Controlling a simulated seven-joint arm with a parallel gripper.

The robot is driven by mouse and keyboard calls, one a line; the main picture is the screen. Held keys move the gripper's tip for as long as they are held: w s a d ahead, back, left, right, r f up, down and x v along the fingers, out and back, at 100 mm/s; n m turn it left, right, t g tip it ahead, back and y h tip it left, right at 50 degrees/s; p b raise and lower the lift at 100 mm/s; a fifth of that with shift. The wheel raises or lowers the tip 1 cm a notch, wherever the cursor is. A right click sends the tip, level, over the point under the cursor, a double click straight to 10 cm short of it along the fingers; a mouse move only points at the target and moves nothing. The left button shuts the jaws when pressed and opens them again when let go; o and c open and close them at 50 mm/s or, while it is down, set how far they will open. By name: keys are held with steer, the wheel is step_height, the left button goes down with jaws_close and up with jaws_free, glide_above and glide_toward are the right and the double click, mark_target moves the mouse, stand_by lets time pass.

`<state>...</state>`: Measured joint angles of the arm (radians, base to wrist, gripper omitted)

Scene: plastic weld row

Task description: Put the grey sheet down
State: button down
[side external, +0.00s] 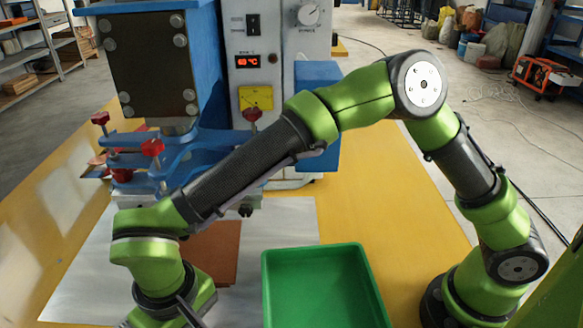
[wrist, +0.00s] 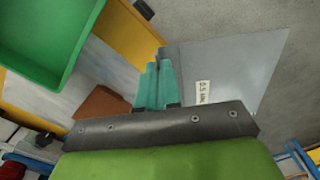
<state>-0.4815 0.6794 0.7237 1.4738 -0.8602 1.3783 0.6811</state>
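The grey sheet (wrist: 235,65) is a thin flat plate with a white label reading roughly "0.5 MM". In the wrist view it extends to the right from my gripper (wrist: 159,65). The two teal fingers are close together at the sheet's left edge and appear shut on it. Part of the sheet is hidden behind the fingers and the dark gripper body. In the side external view my wrist is low at the bottom left. The fingertips and the held sheet are not visible there.
A green tray (side external: 318,290) stands empty on the yellow table (side external: 410,200). A brown sheet (side external: 215,252) lies left of it on a pale metallic surface (side external: 85,275). A blue welding machine (side external: 207,65) with red knobs and a control box (side external: 275,50) stands behind.

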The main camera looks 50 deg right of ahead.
steer(key=w+d+n, duration=0.2)
steer(key=d+n, duration=0.1)
steer(key=d, duration=0.5)
steer(key=w+d+n, duration=0.2)
steer(key=d+n, duration=0.1)
steer(key=d, duration=0.4)
steer(key=n, duration=0.6)
glide_above(323, 270)
step_height(323, 270, down, 6)
steer(key=shift+f, duration=0.15)
step_height(323, 270, down, 4)
steer(key=shift+r, duration=0.15)
steer(key=c, duration=1.7)
jaws_free()
steer(key=shift+f, duration=0.25)
steer(key=shift+c, duration=0.2)
steer(key=o, duration=0.4)
